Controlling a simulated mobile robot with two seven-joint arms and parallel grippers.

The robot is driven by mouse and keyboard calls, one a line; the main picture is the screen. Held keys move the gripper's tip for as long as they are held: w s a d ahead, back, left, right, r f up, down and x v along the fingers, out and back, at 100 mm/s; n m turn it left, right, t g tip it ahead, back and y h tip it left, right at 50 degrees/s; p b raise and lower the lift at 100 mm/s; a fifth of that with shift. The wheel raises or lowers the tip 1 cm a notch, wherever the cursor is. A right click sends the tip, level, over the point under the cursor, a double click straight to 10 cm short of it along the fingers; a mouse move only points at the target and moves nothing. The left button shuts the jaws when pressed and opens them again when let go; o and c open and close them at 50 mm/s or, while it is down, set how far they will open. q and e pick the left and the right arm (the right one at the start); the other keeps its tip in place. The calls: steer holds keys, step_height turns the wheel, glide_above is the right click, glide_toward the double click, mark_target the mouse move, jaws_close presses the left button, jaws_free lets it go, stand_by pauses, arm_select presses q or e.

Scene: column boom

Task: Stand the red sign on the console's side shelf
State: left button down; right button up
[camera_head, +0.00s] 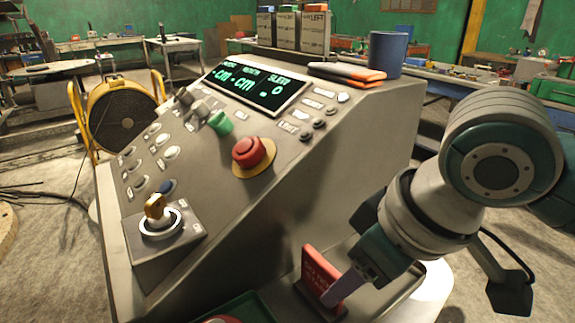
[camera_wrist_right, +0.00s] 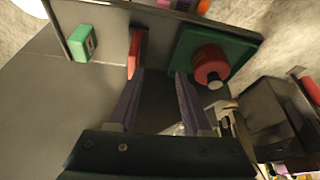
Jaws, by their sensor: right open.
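The red sign (camera_head: 320,272) stands upright, leaning back slightly, on the console's side shelf (camera_head: 372,296), with pale lettering on its face. It shows edge-on in the right wrist view (camera_wrist_right: 134,54). My right gripper (camera_head: 340,288) is at the sign, with one purple finger in front of its lower right part in the head view. In the wrist view the right gripper (camera_wrist_right: 160,73) has its fingers apart and nothing between them. The left fingertip is close to the sign's lower end; I cannot tell whether they touch. My left gripper is out of view.
On the shelf, a green tray (camera_wrist_right: 190,39) holds a red bottle (camera_wrist_right: 210,62), and a small green box (camera_wrist_right: 83,42) is on the sign's other side.

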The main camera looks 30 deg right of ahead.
steer(key=s+a, duration=0.2)
steer(key=s, duration=1)
steer(key=shift+a+g+h, duration=0.2)
steer(key=shift+g+h, duration=0.1)
steer(key=shift+g, duration=0.1)
